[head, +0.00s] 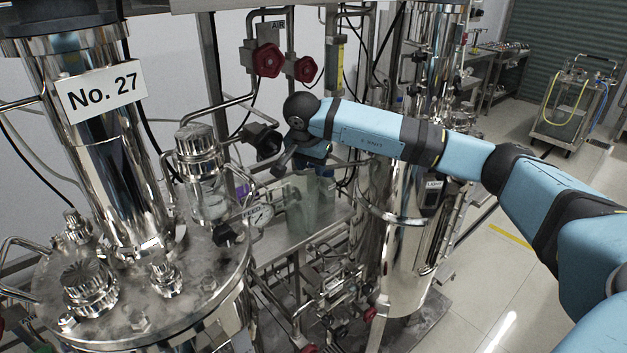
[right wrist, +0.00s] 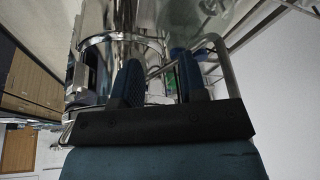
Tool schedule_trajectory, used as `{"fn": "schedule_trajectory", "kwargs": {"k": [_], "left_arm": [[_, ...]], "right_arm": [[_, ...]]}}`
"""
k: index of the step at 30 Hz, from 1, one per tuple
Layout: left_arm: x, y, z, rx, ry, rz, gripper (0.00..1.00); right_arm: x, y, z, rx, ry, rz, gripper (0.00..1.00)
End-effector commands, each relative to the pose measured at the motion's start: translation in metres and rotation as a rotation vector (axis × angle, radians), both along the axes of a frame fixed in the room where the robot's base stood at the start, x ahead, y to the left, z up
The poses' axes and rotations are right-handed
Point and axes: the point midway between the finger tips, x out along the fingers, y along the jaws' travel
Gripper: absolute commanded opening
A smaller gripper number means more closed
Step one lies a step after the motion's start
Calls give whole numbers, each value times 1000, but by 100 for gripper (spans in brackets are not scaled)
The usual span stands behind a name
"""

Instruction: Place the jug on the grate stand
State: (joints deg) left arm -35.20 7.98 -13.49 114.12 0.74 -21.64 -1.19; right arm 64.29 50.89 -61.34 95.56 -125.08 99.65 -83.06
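A translucent greenish vessel, which looks like the jug (head: 313,208), stands upright on a metal surface in the middle of the head view. My right gripper (head: 282,166) is just above and to the left of its top, with the arm reaching in from the right. In the right wrist view its two dark fingers (right wrist: 160,82) are apart, with no clearly held thing between them. I cannot tell whether it touches the vessel. I cannot clearly make out the grate stand. My left gripper is not in view.
A large steel tank labelled No. 27 (head: 102,92) fills the left. Red valve wheels (head: 267,60) and pipes are behind the gripper. A tall steel cylinder (head: 408,255) stands under my right forearm. A wheeled cart (head: 570,105) is far right; floor there is mostly clear.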

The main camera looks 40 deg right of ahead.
Motion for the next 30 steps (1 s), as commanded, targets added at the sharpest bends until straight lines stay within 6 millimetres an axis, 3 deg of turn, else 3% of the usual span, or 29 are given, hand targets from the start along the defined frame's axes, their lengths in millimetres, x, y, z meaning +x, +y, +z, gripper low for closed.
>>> {"fn": "schedule_trajectory", "kwargs": {"k": [1,3,5,9,14,24,30], "left_arm": [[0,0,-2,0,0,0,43],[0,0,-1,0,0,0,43],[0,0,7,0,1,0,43],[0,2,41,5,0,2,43],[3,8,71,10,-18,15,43],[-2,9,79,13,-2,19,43],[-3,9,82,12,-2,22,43]], "right_arm": [[-1,1,5,0,-2,1,39],[-2,3,11,-1,-3,4,49],[-3,3,16,-6,-1,24,49],[-6,2,23,-34,2,146,49],[-10,3,17,-61,2,295,49],[0,-7,-29,-71,5,347,49],[6,-12,-47,-70,1,348,49]]}}
